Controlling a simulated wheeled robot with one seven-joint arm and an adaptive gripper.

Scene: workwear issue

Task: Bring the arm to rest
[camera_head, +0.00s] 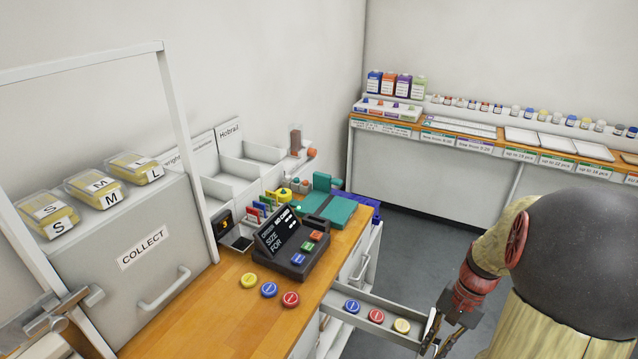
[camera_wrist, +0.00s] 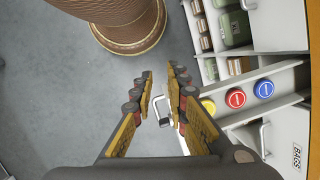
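My arm reaches down at the right of the head view. My gripper (camera_head: 437,330) hangs low beside the outer end of a pulled-out drawer (camera_head: 338,297). In the wrist view my gripper (camera_wrist: 162,74) has its two fingers apart with nothing held between them. A metal handle (camera_wrist: 162,110) shows beyond the gap; I cannot tell whether a finger touches it. A yellow disc (camera_head: 402,325), a red disc (camera_head: 376,315) and a blue disc (camera_head: 352,306) lie in a row at the drawer.
The wooden counter (camera_head: 222,299) carries a dark display unit (camera_head: 291,249) and several loose discs. A grey COLLECT cabinet (camera_head: 125,240) stands at the left. A stocked shelf unit (camera_head: 430,178) lines the back wall. Grey floor (camera_head: 405,240) lies open between them.

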